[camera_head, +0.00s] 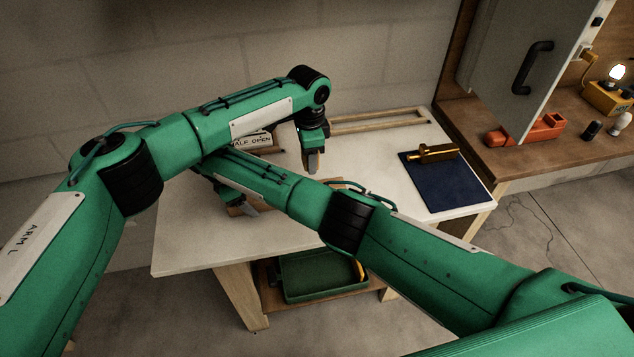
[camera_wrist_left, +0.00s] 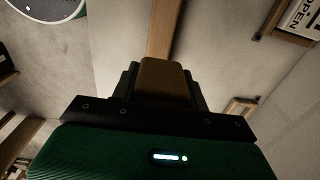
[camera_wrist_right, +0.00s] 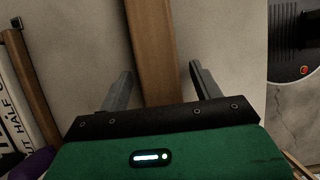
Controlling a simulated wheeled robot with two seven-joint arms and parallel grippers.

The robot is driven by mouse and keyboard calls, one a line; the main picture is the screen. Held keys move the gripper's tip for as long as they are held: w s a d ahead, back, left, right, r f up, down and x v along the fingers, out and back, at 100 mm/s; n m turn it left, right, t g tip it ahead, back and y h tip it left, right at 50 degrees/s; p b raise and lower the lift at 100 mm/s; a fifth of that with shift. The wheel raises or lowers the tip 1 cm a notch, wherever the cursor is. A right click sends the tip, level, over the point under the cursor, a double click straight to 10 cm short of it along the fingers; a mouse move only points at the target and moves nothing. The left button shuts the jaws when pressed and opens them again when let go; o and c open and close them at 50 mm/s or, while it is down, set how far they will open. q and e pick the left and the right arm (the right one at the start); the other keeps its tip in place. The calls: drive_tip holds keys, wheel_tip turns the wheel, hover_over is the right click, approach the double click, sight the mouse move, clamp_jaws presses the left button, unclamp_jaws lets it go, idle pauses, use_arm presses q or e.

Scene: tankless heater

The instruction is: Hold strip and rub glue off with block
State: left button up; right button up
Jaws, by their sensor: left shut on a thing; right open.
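My left gripper (camera_head: 312,166) is over the white table and is shut on a brown block (camera_wrist_left: 164,78), seen in the left wrist view. A long wooden strip (camera_wrist_left: 161,28) runs away beyond the block; I cannot tell whether the block touches it. My right gripper (camera_wrist_right: 160,85) is open, and the strip also shows between its spread fingers in the right wrist view (camera_wrist_right: 153,45). In the head view this gripper (camera_head: 233,202) is low at the left of the table, and my right arm hides much of the strip. No glue can be made out.
A dark blue mat (camera_head: 440,192) with a brass-coloured tool (camera_head: 437,153) lies at the table's right. A wooden frame (camera_head: 385,127) lies at the back, near a lettered sign (camera_head: 252,141). A green tray (camera_head: 315,285) sits below. My crossed arms block the middle.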

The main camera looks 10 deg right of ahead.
drive_tip(key=v, duration=0.7)
drive_tip(key=shift+a+r, duration=0.1)
drive_tip(key=shift+r, duration=0.15)
idle(0.3)
